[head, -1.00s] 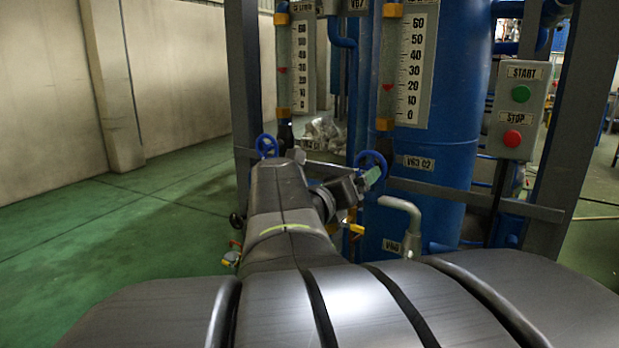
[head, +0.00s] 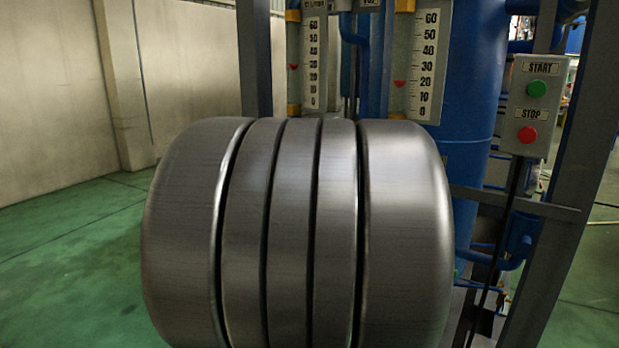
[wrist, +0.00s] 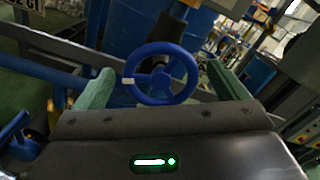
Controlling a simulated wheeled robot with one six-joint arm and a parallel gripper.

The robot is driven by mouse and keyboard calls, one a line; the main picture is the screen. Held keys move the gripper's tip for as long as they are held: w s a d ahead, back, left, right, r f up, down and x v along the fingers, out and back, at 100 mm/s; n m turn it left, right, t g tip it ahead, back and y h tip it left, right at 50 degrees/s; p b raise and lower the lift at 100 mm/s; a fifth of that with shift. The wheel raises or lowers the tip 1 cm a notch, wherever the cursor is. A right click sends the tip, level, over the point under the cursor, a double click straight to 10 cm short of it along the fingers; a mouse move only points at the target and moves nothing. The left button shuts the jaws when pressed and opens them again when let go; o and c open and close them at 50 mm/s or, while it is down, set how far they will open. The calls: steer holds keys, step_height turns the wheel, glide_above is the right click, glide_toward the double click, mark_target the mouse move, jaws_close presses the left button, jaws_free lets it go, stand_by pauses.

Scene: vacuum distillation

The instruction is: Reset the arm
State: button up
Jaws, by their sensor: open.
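My gripper (wrist: 168,92) shows in the wrist view, its two green fingers spread apart and open. A blue handwheel valve (wrist: 162,72) lies ahead of it and appears in the gap between the fingers. I cannot tell how far it is from the fingertips, and nothing looks gripped. In the head view my large grey arm link fills the middle and hides the gripper and the handwheels.
A blue column (head: 470,150) stands on a grey frame with two gauges, one of them clear (head: 428,65). A START/STOP box (head: 538,105) is at the right. A second blue wheel (wrist: 14,130) is at the wrist view's left. Green floor (head: 80,240) is open at the left.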

steer(key=shift+x, duration=1.65)
steer(key=shift+s, duration=0.1)
